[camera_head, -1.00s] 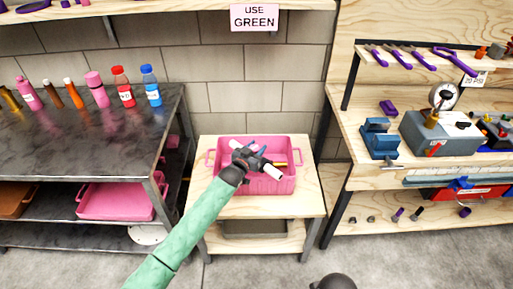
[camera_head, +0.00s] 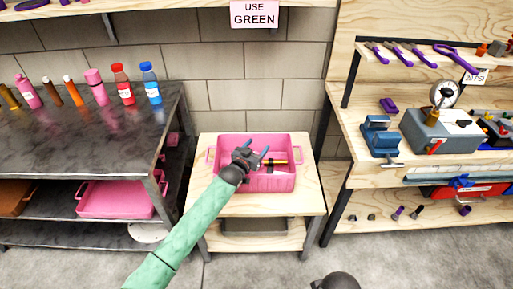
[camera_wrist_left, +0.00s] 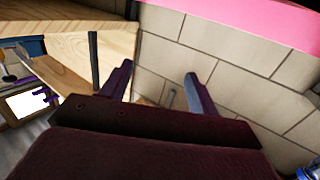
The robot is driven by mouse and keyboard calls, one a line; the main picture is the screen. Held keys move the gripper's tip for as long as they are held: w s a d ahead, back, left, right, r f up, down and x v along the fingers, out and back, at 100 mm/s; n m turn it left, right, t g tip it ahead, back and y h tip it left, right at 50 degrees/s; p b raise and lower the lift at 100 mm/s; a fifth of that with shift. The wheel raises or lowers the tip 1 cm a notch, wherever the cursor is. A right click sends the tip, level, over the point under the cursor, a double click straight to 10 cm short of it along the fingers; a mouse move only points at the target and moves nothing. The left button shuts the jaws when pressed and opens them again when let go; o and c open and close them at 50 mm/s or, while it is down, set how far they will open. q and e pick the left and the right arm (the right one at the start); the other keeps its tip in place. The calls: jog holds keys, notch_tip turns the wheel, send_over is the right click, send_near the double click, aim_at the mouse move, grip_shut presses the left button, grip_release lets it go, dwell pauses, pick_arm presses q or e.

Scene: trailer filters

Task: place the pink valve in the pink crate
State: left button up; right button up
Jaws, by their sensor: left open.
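The pink crate (camera_head: 270,184) stands on a small wooden table in the middle of the head view. My left gripper (camera_head: 257,155) is over the crate, its blue fingers spread and nothing seen between them. In the left wrist view the two fingers (camera_wrist_left: 157,90) are also apart and empty. A black and yellow item (camera_head: 275,161) shows inside the crate, just right of the fingers. I cannot make out a pink valve; my gripper and forearm hide part of the crate's inside. My right gripper is not in view.
The small wooden table (camera_head: 306,200) has bare margins around the crate. A dark workbench (camera_head: 80,130) with several bottles stands left, another pink crate (camera_head: 115,200) on its lower shelf. Wooden shelving (camera_head: 350,150) with a vise (camera_head: 380,137) and gauge stands right.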

pick_arm(q)
jog(key=shift+r, duration=0.55)
jog(key=s+a+f+n+g+y, duration=0.1)
jog(key=s+a+f+g+y, duration=0.1)
jog(key=s, duration=1.6)
jog(key=s+a+f+n+g+y+b, duration=0.1)
jog(key=s+a+f+g, duration=0.3)
jog(key=s, duration=1.4)
jog(key=s+a+f+n+g+y, duration=0.1)
jog(key=s+a+g, duration=0.5)
jog(key=s, duration=1.2)
jog(key=a+f+y, duration=0.1)
jog(key=a+y, duration=0.1)
jog(key=a, duration=0.1)
jog(key=shift+f+n+g+y+b, duration=0.3)
jog(key=shift+f+g+y+b, duration=0.1)
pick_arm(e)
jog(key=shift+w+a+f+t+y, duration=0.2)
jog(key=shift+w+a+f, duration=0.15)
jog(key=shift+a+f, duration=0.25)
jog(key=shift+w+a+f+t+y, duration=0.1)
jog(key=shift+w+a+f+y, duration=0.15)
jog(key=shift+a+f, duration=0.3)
